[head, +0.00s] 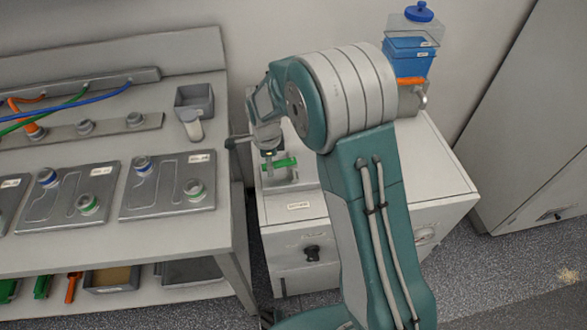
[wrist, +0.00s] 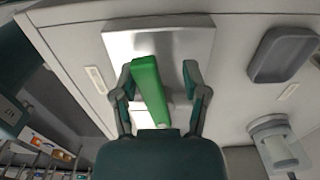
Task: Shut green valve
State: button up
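The green valve handle (head: 279,163) sits on a metal plate on top of the white cabinet, below the end of my arm in the head view. In the wrist view the green handle (wrist: 149,90) is a long bar, slightly tilted, over the shiny plate (wrist: 190,45). My gripper (wrist: 158,72) is open with its fingers on either side of the bar. The left finger is close to the bar, and I cannot tell if it touches. A clear gap separates the right finger from it. The gripper's fingers are hard to make out in the head view.
A workbench with metal plates (head: 168,186) stands to the left, with a grey bin (head: 190,97) on it. A blue container (head: 409,55) stands behind my arm. The wrist view shows a grey tray (wrist: 283,54) at right.

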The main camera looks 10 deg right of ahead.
jog(key=c, duration=0.3)
jog(key=shift+c, duration=0.2)
jog(key=shift+w, duration=0.2)
jog(key=shift+o, duration=1.2)
notch_tip(320, 180, up, 8)
jog(key=shift+w, duration=0.2)
jog(key=shift+s, duration=0.15)
